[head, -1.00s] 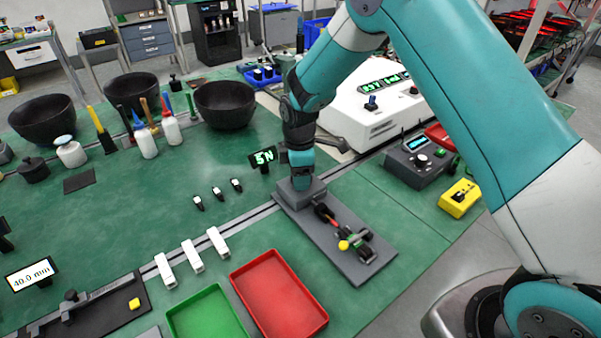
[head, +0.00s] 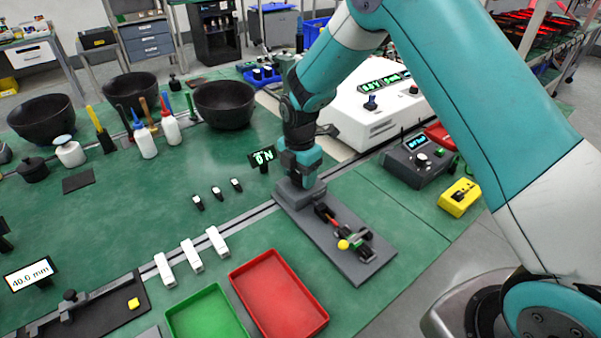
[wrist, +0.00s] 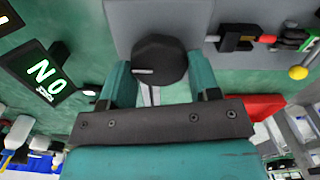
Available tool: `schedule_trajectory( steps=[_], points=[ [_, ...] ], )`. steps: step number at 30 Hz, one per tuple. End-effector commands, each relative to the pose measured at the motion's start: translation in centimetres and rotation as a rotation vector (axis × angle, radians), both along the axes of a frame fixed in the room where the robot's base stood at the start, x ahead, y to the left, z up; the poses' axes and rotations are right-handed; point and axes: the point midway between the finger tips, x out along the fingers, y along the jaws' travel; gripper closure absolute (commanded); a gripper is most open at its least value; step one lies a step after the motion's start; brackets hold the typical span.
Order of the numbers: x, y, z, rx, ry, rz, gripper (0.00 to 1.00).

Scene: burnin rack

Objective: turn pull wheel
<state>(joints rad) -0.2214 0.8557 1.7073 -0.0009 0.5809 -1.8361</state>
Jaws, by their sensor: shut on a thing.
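The pull wheel is a black knob (wrist: 158,58) with a white pointer line, which points left in the wrist view. It sits on a grey block (head: 308,192) at the end of a grey plate (head: 350,262); the arm hides the knob in the head view. My gripper (wrist: 160,74) has its teal fingers on both sides of the knob and is shut on it. The gripper (head: 298,178) also shows at the block in the head view. A force display (head: 263,157) beside it reads 0 N.
A small device with a yellow ball (head: 343,244) lies on the plate. Red (head: 318,328) and green (head: 190,328) trays stand in front. A white instrument (head: 365,128) and a grey control box (head: 420,160) stand to the right.

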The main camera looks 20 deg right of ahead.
Motion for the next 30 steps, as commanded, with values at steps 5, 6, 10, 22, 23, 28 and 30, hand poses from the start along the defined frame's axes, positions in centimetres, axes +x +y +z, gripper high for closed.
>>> schedule_trajectory(
  steps=[5, 6, 10, 22, 23, 28, 30],
  points=[
    [0.49, -0.16, 0.36, 0.0, -0.016, 0.007, 0.67],
    [0.49, -0.16, 0.37, 0.0, -0.016, 0.008, 0.67],
    [0.51, -0.16, 0.38, -0.001, -0.017, 0.008, 0.67],
    [0.28, 0.0, 0.21, -0.001, -0.009, 0.011, 0.18],
    [0.25, 0.02, 0.19, 0.0, -0.008, 0.011, 0.18],
    [0.21, 0.06, 0.45, 0.0, -0.007, 0.012, 0.18],
    [0.24, 0.08, 1.11, 0.0, -0.009, 0.012, 0.18]
  ],
)
